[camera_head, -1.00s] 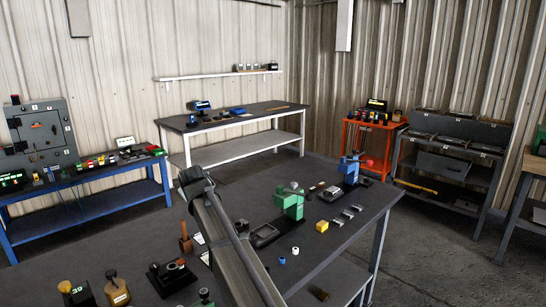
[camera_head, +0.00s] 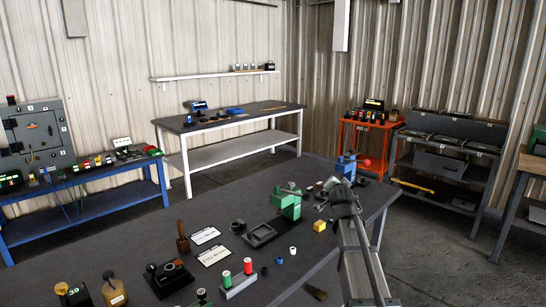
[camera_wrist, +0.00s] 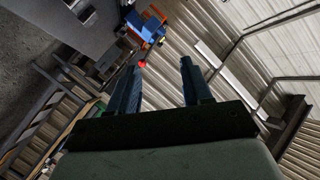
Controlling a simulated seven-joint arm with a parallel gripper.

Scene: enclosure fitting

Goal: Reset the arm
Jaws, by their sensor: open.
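My gripper (camera_wrist: 163,78) is open in the wrist view. Its two dark fingers stand apart and nothing is between them. Past them, the wrist view looks on the corrugated wall and a blue device (camera_wrist: 150,24) with a red knob. In the head view my arm (camera_head: 360,255) rises from the bottom edge, right of centre. Its end is over the right part of the dark workbench (camera_head: 130,235), close to the blue press (camera_head: 346,165). The fingers are too small to make out there.
A green press (camera_head: 288,205), a yellow block (camera_head: 319,226), a grey rack with red and green pieces (camera_head: 239,286) and two white cards (camera_head: 205,236) are on the workbench. A blue bench (camera_head: 100,200) stands left, an orange cart (camera_head: 370,140) behind right. The workbench's far left is clear.

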